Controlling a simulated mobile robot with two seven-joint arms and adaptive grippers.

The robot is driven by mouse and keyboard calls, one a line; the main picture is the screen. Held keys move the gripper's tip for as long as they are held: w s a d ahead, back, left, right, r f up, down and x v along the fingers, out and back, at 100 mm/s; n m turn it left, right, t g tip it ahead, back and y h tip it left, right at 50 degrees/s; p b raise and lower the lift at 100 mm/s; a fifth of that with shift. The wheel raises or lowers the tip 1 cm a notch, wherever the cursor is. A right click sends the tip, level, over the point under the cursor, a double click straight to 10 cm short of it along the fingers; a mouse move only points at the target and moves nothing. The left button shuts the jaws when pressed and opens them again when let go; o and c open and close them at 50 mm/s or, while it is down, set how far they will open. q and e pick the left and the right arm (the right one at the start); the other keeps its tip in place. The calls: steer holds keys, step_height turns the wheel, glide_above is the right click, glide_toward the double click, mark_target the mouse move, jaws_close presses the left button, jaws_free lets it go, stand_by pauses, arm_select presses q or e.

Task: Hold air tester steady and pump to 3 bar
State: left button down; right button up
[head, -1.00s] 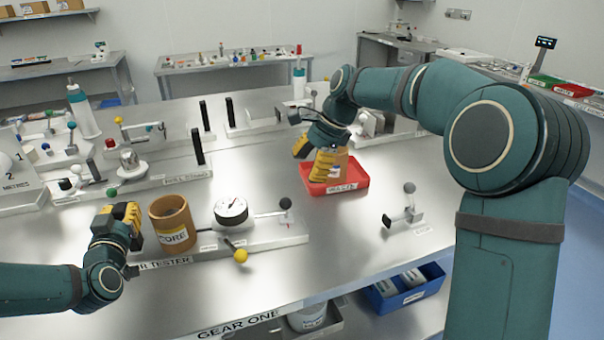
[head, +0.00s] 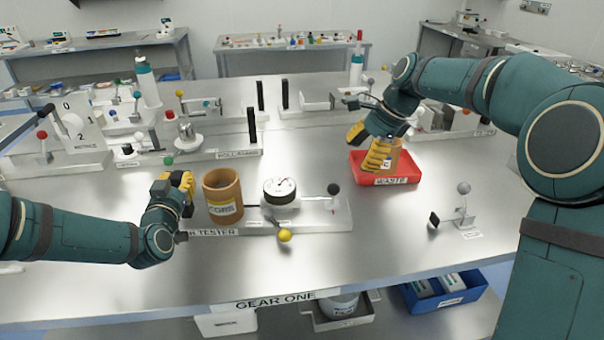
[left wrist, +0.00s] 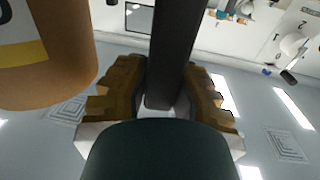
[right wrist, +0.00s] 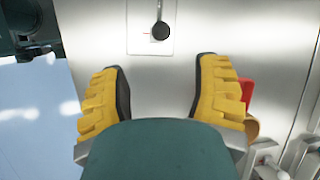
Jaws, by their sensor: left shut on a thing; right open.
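The air tester (head: 235,229) is a pale base plate on the bench, labelled at its front. It carries a brown "CORE" cylinder (head: 222,196), a round white dial gauge (head: 281,190), a dark ball-topped lever (head: 333,189) at its right end and a yellow ball handle (head: 285,235) in front. The dial reading is too small to tell. My left gripper (head: 186,190) is at the tester's left end, beside the core. It is shut on a dark upright bar (left wrist: 172,50). My right gripper (head: 366,147) is open above the red tray, away from the tester.
The red "WASTE" tray (head: 405,178) holds a brown core (head: 394,152) close behind my right gripper. A small stand with a grey ball lever (head: 464,200) is to the right. Other fixtures stand behind the tester. A blue bin (head: 447,295) sits below.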

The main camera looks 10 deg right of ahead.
stand_by(0.3)
steer(key=h, duration=0.4)
glide_toward(335, 185)
steer(key=shift+m, duration=0.3)
steer(key=f, duration=0.3)
steer(key=w+f, duration=0.1)
steer(key=f, duration=0.7)
steer(key=shift+w+a, duration=0.35)
